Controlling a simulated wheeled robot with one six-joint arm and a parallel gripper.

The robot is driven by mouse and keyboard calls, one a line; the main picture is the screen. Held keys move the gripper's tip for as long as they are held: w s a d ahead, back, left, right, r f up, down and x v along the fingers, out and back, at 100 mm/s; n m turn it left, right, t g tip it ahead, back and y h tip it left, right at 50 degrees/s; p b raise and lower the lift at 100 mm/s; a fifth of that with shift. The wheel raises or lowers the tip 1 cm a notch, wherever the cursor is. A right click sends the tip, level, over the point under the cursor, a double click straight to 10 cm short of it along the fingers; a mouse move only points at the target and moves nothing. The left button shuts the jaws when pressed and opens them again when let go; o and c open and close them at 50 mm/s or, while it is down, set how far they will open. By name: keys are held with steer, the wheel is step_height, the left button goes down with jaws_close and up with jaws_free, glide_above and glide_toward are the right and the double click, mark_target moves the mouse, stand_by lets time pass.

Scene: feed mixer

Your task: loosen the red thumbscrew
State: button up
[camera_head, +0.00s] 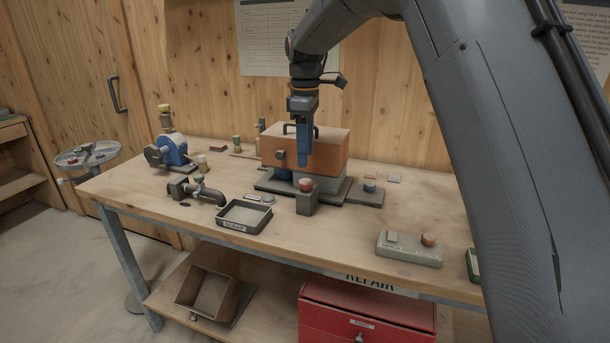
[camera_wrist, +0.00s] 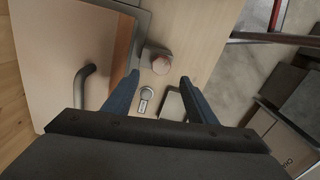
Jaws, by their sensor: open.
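A red round knob (camera_head: 306,184), which looks like the thumbscrew, sits on top of a small grey block (camera_head: 306,204) in front of the orange-brown mixer box (camera_head: 330,150). In the wrist view the knob (camera_wrist: 161,65) shows just beyond the fingertips, roughly centred between them. My gripper (camera_head: 304,163) points down in front of the box, above the knob and apart from it. In the wrist view my gripper (camera_wrist: 159,79) has its two blue fingers spread with nothing between them. How far the knob is below the fingertips is hard to tell.
The box has a dark handle (camera_head: 300,127) on top. A scrap tray (camera_head: 244,215) is at the front left, and a blue pump (camera_head: 172,150) farther left. A grey control box (camera_head: 409,249) with a reddish button stands front right. Bare bench lies between.

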mark_target(305, 181)
steer(key=m, duration=1.3)
steer(key=shift+m+p, duration=0.3)
steer(key=shift+m, duration=0.1)
steer(key=shift+f+p, duration=1)
steer(key=shift+f, duration=2.95)
steer(key=shift+c, duration=0.3)
